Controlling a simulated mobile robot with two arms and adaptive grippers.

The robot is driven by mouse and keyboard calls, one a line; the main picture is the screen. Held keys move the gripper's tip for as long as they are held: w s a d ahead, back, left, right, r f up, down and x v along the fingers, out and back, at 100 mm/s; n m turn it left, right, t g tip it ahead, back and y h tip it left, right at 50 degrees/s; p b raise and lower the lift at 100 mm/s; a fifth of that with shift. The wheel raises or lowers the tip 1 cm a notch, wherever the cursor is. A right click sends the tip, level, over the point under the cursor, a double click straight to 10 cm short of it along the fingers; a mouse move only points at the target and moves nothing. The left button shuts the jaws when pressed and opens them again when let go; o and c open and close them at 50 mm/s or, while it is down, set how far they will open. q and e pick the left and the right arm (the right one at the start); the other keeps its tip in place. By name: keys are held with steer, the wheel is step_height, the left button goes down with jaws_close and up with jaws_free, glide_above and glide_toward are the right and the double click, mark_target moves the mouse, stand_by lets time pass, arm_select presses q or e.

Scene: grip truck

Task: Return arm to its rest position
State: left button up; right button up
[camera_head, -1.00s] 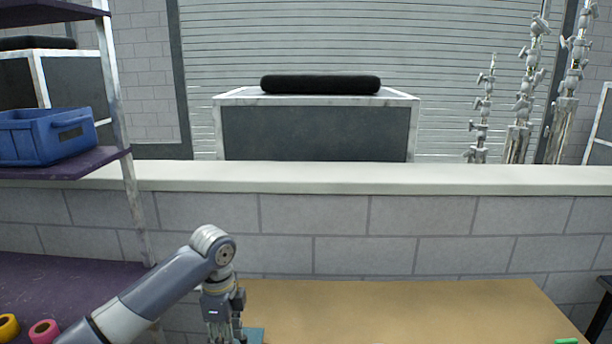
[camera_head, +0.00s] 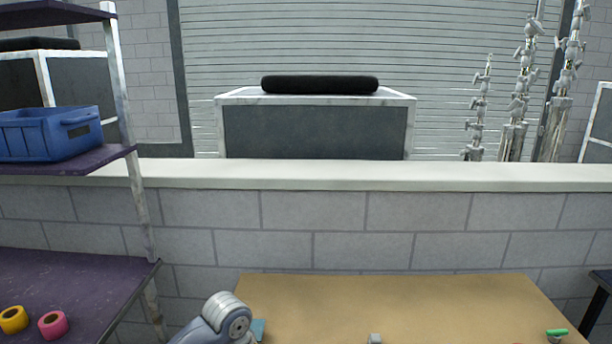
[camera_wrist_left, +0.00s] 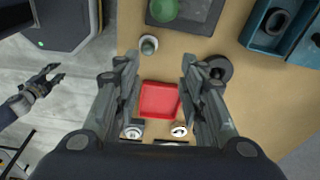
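My left arm (camera_head: 215,322) shows only as a grey elbow at the bottom edge in the head view, with its gripper out of frame. In the left wrist view my left gripper (camera_wrist_left: 158,66) is open and empty, with its two fingers apart above the table (camera_wrist_left: 170,70). A red tray (camera_wrist_left: 158,100) lies below between the fingers. My right gripper (camera_wrist_left: 50,78) shows at the left of that view over the floor, its fingers spread and empty. It is not in the head view.
The wooden table (camera_head: 400,300) holds a green-topped item (camera_head: 556,334) at right. In the wrist view a blue-grey container (camera_wrist_left: 270,25) and a dark square with a green round thing (camera_wrist_left: 163,9) lie on it. A shelf with a blue bin (camera_head: 50,133) and tape rolls (camera_head: 52,324) stands left.

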arm_select(q)
steer(key=s+d+f, duration=0.1)
steer(key=s, duration=0.1)
steer(key=s+d+f+n, duration=0.1)
steer(key=s+f, duration=0.1)
steer(key=s+d+f+n+h, duration=0.1)
steer(key=s, duration=0.1)
steer(key=shift+f+t, duration=0.15)
steer(key=shift+t, duration=0.15)
steer(key=s+a+f+n+t+y, duration=0.1)
steer(key=s+a+n, duration=0.5)
steer(key=s, duration=0.4)
steer(key=s+a+n+t+y, duration=0.1)
steer(key=s+a+n+t, duration=0.1)
steer(key=s+a+n, duration=0.6)
steer(key=s+f+m+g, duration=0.1)
steer(key=s+f, duration=0.1)
steer(key=f, duration=1.2)
steer(key=s+f+g, duration=0.1)
steer(key=s+f, duration=0.1)
steer(key=f, duration=1.2)
steer(key=s+a+f+g, duration=0.1)
steer(key=s+a+f, duration=0.1)
steer(key=s+f, duration=1.2)
steer(key=shift+s+f, duration=0.4)
steer(key=shift+s, duration=0.55)
